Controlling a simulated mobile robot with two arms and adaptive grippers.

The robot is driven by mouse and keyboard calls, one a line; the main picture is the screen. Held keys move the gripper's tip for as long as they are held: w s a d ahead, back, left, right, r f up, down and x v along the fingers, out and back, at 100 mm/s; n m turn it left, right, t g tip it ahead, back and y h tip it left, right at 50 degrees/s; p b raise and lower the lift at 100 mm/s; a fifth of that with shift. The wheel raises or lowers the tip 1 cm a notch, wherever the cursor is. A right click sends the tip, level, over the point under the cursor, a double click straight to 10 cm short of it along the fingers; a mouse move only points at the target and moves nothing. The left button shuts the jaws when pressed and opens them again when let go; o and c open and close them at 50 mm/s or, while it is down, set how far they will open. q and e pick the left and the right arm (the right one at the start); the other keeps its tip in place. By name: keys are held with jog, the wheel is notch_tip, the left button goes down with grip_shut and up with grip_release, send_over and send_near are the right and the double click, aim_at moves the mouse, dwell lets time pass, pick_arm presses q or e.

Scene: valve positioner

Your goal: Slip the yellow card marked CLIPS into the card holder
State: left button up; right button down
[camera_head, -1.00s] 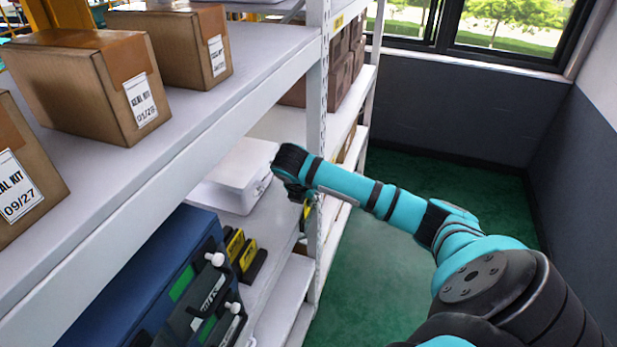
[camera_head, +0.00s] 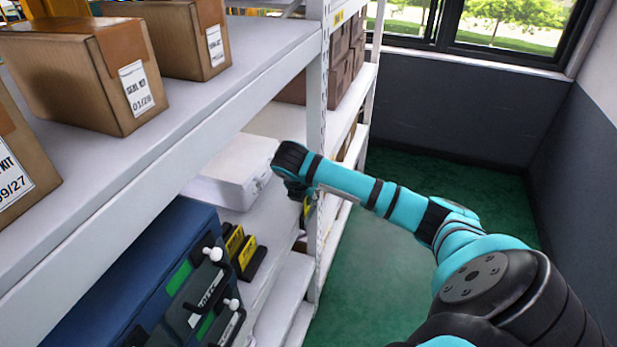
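My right gripper (camera_head: 298,188) hangs at the end of the teal arm, beside the white shelf upright and to the right of the white box. Its fingers are small, dark and mostly hidden by the wrist. A small yellow patch (camera_head: 307,206) shows just below the fingers; I cannot tell whether they grip it or read any marking. Two yellow cards stand in dark slots on the lower shelf, one on the left (camera_head: 234,243) and one on the right (camera_head: 247,252); their lettering is unreadable. I cannot tell which piece is the card holder. My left gripper is not in view.
The white box (camera_head: 232,172) and a blue cabinet (camera_head: 150,270) with white-knobbed handles stand on the lower shelf. Cartons (camera_head: 75,70) sit on the upper shelf (camera_head: 250,60), whose edge runs above the lower one. Green floor (camera_head: 385,270) lies clear right of the rack.

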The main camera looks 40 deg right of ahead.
jog(key=shift+f+b, duration=0.95)
jog(key=c, duration=1.4)
grip_release()
jog(key=shift+r, duration=0.1)
jog(key=shift+a, duration=0.1)
jog(key=shift+r, duration=0.1)
jog(key=v, duration=1.1)
jog(key=shift+a+r, duration=0.2)
jog(key=shift+r, duration=0.15)
jog(key=shift+s, duration=0.15)
